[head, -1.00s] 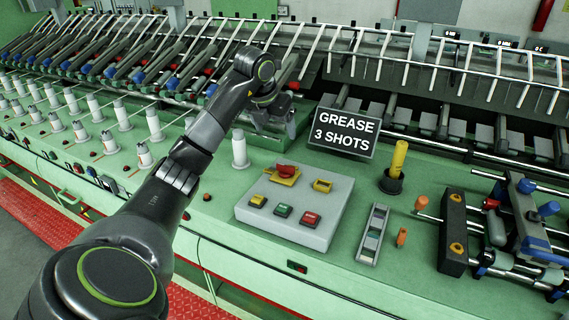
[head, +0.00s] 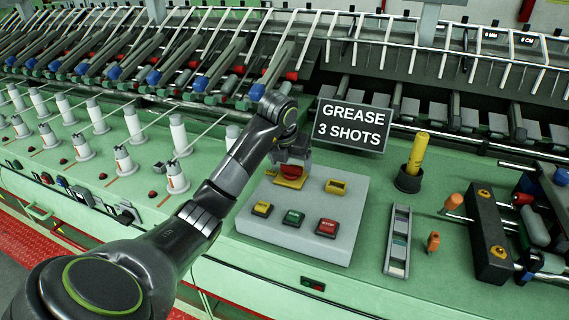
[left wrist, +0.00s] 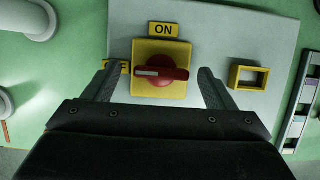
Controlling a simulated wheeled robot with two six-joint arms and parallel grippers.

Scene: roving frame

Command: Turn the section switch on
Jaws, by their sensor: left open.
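The section switch is a red rotary knob (head: 293,173) on a yellow plate, at the back left of a grey control box (head: 340,226). In the left wrist view the red knob (left wrist: 165,73) lies level, its white mark pointing left. An ON label (left wrist: 163,29) is above it. A second yellow label (left wrist: 122,67) at left is mostly hidden by a finger. My left gripper (left wrist: 158,82) is open, with one finger on each side of the knob and gaps between. In the head view the gripper (head: 294,154) is just above the switch. My right gripper is out of view.
An empty yellow frame (head: 337,187) sits right of the switch. Yellow (head: 262,209), green (head: 293,218) and red (head: 327,227) buttons line the box's front. A grease sign (head: 352,125) stands behind, and a yellow cylinder in a black cup (head: 414,165) at right. White bobbins (head: 177,172) stand at left.

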